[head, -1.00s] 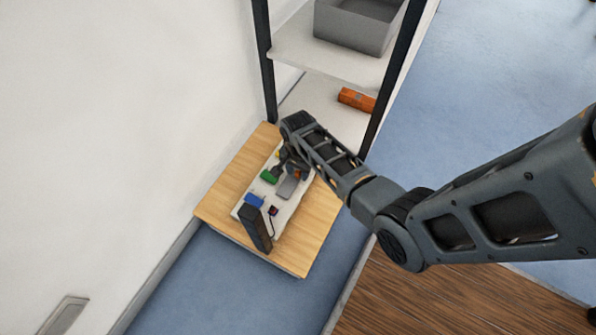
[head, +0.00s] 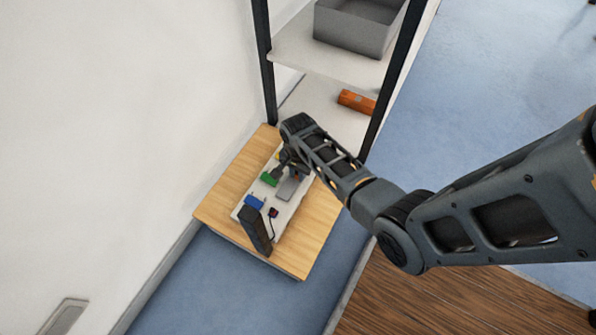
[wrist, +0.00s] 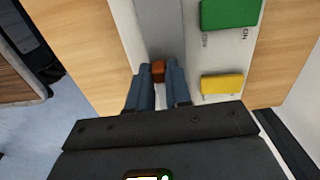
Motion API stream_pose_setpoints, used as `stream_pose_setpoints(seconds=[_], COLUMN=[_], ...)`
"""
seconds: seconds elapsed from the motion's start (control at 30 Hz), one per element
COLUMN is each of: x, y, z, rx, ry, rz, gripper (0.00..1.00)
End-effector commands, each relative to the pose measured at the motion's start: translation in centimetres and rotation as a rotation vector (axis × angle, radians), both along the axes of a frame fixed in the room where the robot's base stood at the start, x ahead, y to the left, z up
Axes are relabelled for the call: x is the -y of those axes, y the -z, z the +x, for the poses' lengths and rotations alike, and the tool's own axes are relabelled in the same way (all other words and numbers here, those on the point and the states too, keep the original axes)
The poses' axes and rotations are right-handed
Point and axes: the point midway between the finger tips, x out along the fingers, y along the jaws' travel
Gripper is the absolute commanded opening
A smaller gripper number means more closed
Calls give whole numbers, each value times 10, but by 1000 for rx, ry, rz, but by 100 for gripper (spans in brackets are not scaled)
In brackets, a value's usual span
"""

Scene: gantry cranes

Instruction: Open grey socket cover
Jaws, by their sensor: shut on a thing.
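The grey socket cover (head: 289,187) lies on a white board (head: 283,222) and looks flat. In the wrist view the grey cover (wrist: 160,25) runs upward from between my fingers. My gripper (wrist: 158,78) is shut on a small orange-brown tab (wrist: 158,71) at the cover's near end. Whether the tab is fixed to the cover cannot be told. In the head view my gripper (head: 292,168) is low over the board, and my wrist hides part of its far end.
A green block (head: 269,179) and a blue block (head: 254,202) sit on the board, and a yellow block (wrist: 222,84) is beside my fingers. A tall black box (head: 256,229) stands at the near end. A shelf rack (head: 377,80) stands behind the wooden table (head: 318,222).

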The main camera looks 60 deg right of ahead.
Motion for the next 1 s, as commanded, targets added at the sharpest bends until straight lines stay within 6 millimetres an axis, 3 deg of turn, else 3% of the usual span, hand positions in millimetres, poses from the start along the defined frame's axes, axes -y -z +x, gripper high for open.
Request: stream_pose_setpoints(seconds=[0.27,0.57,0.87,0.9,1.0], x=[0,1,2,2,2], y=[-2,-3,0,0,0], z=[-7,-48,-49,-49,-49], rx=[-2,-3,0,0,0], ry=[1,2,1,1,0], rz=[1,1,0,0,0], gripper=[0,0,0,22,32])
